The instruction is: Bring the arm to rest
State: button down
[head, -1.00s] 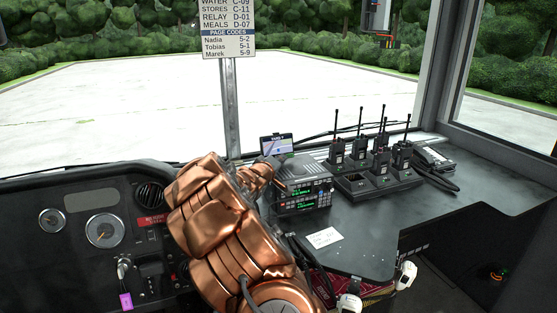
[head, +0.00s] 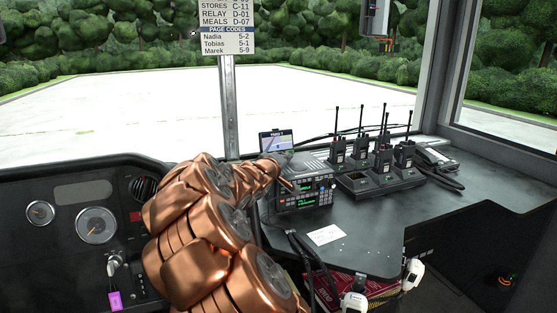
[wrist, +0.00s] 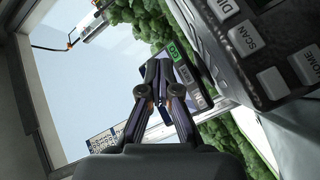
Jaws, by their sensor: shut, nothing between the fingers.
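My copper-coloured arm (head: 205,220) reaches from the bottom of the head view over the dash towards the radio unit (head: 306,192) with green displays. My gripper shows clearly in the wrist view (wrist: 160,72), with its two dark fingers together and nothing between them. In the head view its fingers are small and hard to make out near the small screen. In the wrist view the fingertips overlap a small panel with a green GO key (wrist: 174,51). I cannot tell whether they touch it.
The small screen (head: 276,141) stands behind the radio unit. Several handheld radios (head: 383,158) stand in a charger to the right. A white note (head: 326,235) lies on the black desk (head: 375,222). A post with a code sign (head: 227,28) rises behind my arm.

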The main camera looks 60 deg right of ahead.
dwell(0.8)
jog(key=shift+m+g, duration=0.9)
jog(key=s+a+r, duration=0.1)
jog(key=a, duration=0.1)
jog(key=s+a+r, duration=0.1)
jog(key=a+r, duration=0.1)
jog(key=shift+s, duration=0.4)
jog(key=s+a+f+n+g+y, duration=0.15)
jog(key=s+a+f+y, duration=0.5)
jog(key=a, duration=1.05)
jog(key=s+a+f+n+g+y, duration=0.15)
jog(key=s+a+f+y, duration=0.45)
jog(key=a, duration=1.1)
jog(key=s+a+f+n+g+y, duration=0.1)
jog(key=s+a+f+n+y, duration=0.25)
jog(key=s+a+f, duration=0.95)
jog(key=s+a+p+v, duration=0.1)
jog(key=a+p+v, duration=0.1)
jog(key=p+v, duration=0.7)
jog(key=s+a+p+v, duration=0.1)
jog(key=p+v, duration=0.8)
jog(key=v, duration=0.7)
jog(key=shift+s+a+r+m+t, duration=0.2)
jog(key=shift+s+a+m+t, duration=0.1)
jog(key=shift+a+m+t, duration=0.1)
